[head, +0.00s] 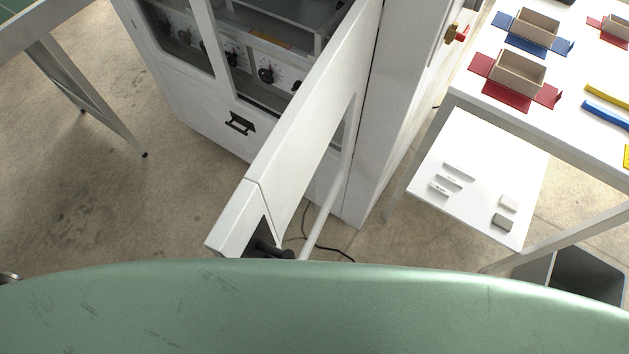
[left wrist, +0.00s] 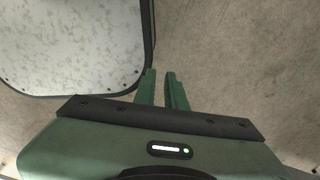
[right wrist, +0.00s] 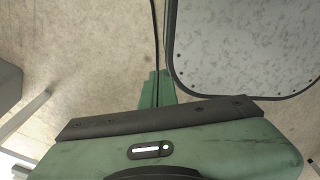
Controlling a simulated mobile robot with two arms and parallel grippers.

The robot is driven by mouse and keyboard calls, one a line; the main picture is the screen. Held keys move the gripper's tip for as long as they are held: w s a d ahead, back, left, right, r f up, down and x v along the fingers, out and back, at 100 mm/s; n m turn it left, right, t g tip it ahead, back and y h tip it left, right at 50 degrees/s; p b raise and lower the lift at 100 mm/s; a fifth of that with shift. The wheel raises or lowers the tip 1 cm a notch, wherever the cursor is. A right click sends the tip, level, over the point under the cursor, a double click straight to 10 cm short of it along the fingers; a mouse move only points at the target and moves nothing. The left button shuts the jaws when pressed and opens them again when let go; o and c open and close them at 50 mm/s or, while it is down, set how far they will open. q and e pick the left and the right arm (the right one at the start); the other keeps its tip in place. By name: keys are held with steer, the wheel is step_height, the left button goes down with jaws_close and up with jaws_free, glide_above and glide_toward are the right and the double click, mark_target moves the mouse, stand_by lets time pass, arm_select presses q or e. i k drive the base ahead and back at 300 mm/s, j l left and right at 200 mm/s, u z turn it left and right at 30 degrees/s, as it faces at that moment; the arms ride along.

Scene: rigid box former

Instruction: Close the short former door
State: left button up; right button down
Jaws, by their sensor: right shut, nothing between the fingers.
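The white former (head: 352,190) stands ahead in the head view. One windowed white door (head: 300,120) stands swung open toward me, seen nearly edge-on, with a black handle (head: 268,250) near its close end. Part of the door's lower end is hidden behind my green body. My left gripper (left wrist: 164,74) shows in the left wrist view with a gap between its fingers, empty above the floor. My right gripper (right wrist: 160,74) shows in the right wrist view, fingers together and empty above the floor. Neither gripper shows in the head view, and neither touches the door.
Another windowed front panel with a black handle (head: 240,123) is on the former's left. A white table (head: 560,90) with small boxes and coloured pieces stands at right, above a lower shelf (head: 470,160). A metal-legged table (head: 85,85) stands at left. Floor between is clear.

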mark_target(254, 223)
steer(key=k+u, duration=0.1)
steer(key=k, duration=0.4)
steer(key=k+j+u, duration=0.1)
steer(key=k, duration=0.4)
